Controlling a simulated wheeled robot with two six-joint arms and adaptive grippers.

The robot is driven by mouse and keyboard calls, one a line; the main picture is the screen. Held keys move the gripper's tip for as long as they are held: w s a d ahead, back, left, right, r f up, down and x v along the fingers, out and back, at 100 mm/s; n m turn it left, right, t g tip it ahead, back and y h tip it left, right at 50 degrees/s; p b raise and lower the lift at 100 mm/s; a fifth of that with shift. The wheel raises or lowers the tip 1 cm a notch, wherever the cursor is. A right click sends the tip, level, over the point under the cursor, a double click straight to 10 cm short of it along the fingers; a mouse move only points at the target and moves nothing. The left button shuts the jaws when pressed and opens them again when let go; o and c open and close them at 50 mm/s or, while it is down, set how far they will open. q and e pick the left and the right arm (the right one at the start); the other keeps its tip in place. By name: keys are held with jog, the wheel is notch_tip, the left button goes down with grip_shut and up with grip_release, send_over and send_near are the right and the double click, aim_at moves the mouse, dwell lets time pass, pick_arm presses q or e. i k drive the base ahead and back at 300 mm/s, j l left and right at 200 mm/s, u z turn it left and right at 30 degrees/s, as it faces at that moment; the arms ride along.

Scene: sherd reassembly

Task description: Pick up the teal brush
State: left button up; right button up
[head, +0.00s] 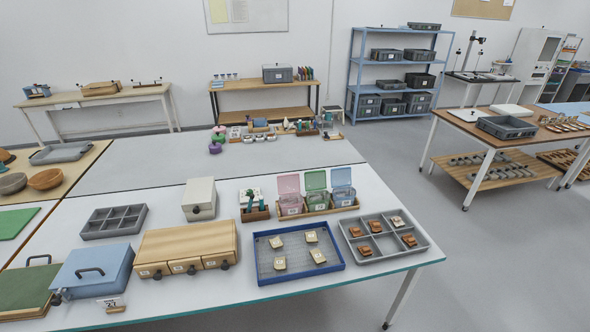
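A small wooden holder (256,214) stands on the white table, left of the lidded boxes. Slim dark teal items (249,200) stand up from it; one may be the teal brush, but they are too small to tell apart. A pale box-like thing shows right behind them. Neither of my grippers is in the head view.
Pink, green and blue boxes (315,196) with raised lids stand right of the holder. In front are a blue tray (334,264) with pale sherds and a grey divided tray (422,250) with brown sherds. A wooden drawer box (187,241) and white box (199,193) stand left.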

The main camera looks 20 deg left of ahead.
aim_at(250, 206)
jog(key=u, duration=0.4)
jog(key=k+l+u, duration=0.1)
jog(key=u, duration=0.65)
jog(key=k+u, duration=0.1)
jog(key=u, duration=0.3)
